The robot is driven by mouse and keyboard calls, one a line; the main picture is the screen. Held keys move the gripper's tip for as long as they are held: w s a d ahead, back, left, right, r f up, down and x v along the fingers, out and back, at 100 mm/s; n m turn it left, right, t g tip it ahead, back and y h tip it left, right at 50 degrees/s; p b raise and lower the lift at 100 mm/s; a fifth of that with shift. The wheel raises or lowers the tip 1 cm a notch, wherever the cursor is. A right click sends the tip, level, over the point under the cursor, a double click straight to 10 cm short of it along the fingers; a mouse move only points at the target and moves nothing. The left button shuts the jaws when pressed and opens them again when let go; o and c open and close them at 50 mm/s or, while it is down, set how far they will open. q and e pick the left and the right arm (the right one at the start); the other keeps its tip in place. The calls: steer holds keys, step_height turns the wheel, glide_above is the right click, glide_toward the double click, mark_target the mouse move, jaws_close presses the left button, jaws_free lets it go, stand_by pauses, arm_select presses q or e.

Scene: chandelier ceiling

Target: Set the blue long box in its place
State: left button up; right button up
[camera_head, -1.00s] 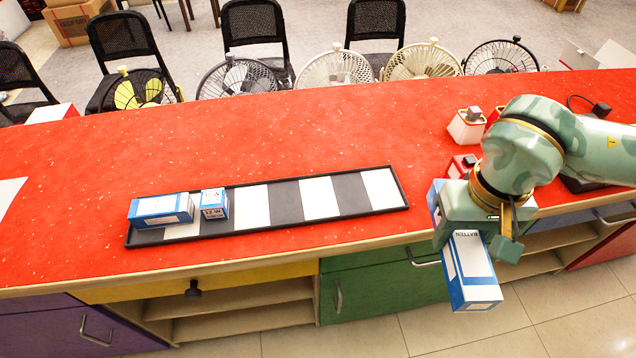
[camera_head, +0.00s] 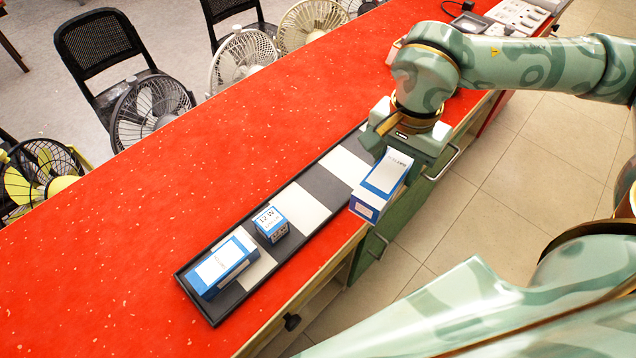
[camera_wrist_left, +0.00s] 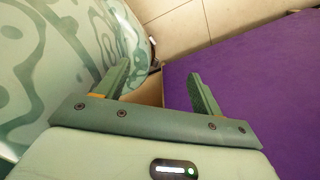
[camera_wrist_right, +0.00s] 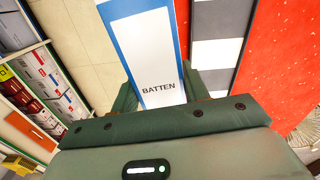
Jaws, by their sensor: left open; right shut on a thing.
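The blue long box (camera_head: 382,183), blue and white and marked BATTEN in the right wrist view (camera_wrist_right: 155,50), is held in my right gripper (camera_head: 394,146). The gripper is shut on it above the counter's front edge. The right wrist view shows floor tiles to its left and the tray to its right. The long black tray (camera_head: 214,321) has alternating dark and white sections. Several to the right are bare; the gripper and box hide part of that end. My left gripper (camera_wrist_left: 160,75) is open and empty beside a purple surface.
A blue-white box (camera_head: 222,266) lies in the tray's near left end, with a small 12 W box (camera_head: 271,225) beside it. The red counter (camera_head: 150,230) is clear behind the tray. Fans (camera_head: 150,110) and chairs (camera_head: 97,55) stand beyond it.

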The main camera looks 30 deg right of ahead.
steer(key=shift+w+f+m, duration=0.1)
steer(key=shift+f+m, duration=0.05)
steer(key=shift+m, duration=0.45)
steer(key=w+a+f+b, duration=0.3)
steer(key=w+a+f, duration=0.15)
steer(key=w, duration=0.35)
steer(key=b, duration=0.2)
glide_above(325, 186)
step_height(325, 186, down, 5)
steer(key=shift+s+r, duration=0.1)
steer(key=shift+s, duration=0.05)
step_height(325, 186, down, 4)
steer(key=shift+r+b, duration=0.15)
steer(key=shift+b, duration=0.5)
arm_select(q)
step_height(325, 186, down, 6)
steer(key=s, duration=0.2)
steer(key=shift+d+r+g, duration=0.15)
steer(key=shift+d+g, duration=0.15)
steer(key=shift+d, duration=0.15)
arm_select(e)
steer(key=shift+w+r, duration=0.1)
steer(key=shift+w, duration=0.1)
steer(key=o, duration=1.1)
steer(key=shift+c, duration=0.2)
